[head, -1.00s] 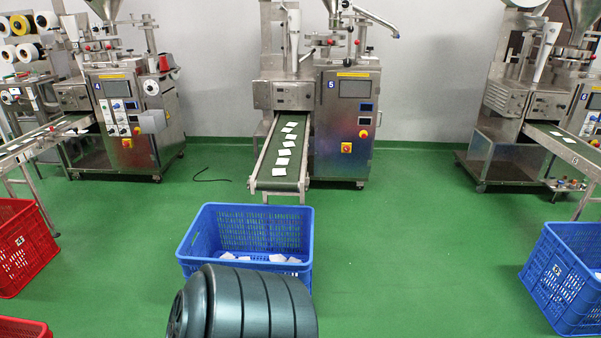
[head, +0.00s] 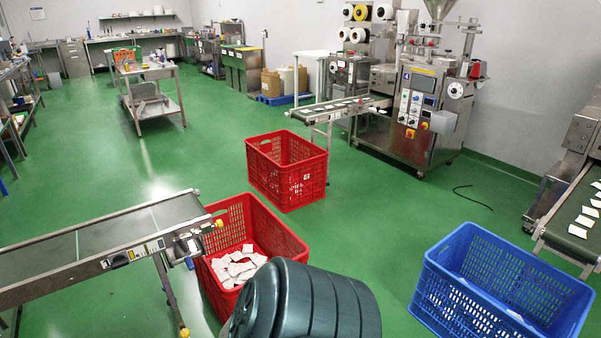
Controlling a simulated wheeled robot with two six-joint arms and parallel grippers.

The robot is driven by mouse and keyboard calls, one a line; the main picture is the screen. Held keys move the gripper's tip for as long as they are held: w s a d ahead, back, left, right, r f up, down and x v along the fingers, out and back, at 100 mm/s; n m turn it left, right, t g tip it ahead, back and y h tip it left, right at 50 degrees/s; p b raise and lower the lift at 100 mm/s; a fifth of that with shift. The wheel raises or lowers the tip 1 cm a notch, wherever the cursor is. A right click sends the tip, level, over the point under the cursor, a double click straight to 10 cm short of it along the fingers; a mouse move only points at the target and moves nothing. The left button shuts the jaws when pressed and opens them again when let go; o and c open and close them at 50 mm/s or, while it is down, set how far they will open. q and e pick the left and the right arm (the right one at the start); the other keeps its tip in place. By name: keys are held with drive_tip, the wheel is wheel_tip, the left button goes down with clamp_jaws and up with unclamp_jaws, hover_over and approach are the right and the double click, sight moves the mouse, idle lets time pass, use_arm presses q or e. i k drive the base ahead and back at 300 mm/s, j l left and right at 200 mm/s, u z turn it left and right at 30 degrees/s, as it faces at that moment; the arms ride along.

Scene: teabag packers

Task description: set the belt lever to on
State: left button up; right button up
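A conveyor belt (head: 110,238) on a metal frame enters from the left edge, its bare dark belt crossed by a pale line. A small cluster of fittings (head: 187,246) sits on the side of its right end. A black fitting (head: 117,260) is set in the side rail further left. I cannot tell which of these, if any, is the belt lever, nor its setting. Another belt (head: 345,108) with white teabags runs out of machine 4 (head: 425,95). A third belt (head: 573,220) carries teabags at the right edge. Neither of my grippers is in view.
A red crate (head: 285,232) with white packets stands at the near conveyor's end. Another red crate (head: 288,160) stands behind it. A blue crate (head: 440,290) stands at the lower right. A metal cart (head: 150,72) is further back. Green floor is open at centre left. A dark cable (head: 472,196) lies on the floor.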

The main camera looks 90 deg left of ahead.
sight(187, 252)
drive_tip(key=u, duration=0.5)
drive_tip(key=i+u, duration=0.1)
drive_tip(key=u, duration=0.35)
drive_tip(key=l+u, duration=0.1)
drive_tip(key=u, duration=0.85)
drive_tip(key=l+u, duration=0.15)
drive_tip(key=u, duration=0.35)
drive_tip(key=i+l+u, duration=0.1)
drive_tip(key=u, duration=0.4)
drive_tip(key=l+u, duration=0.1)
drive_tip(key=u, duration=0.85)
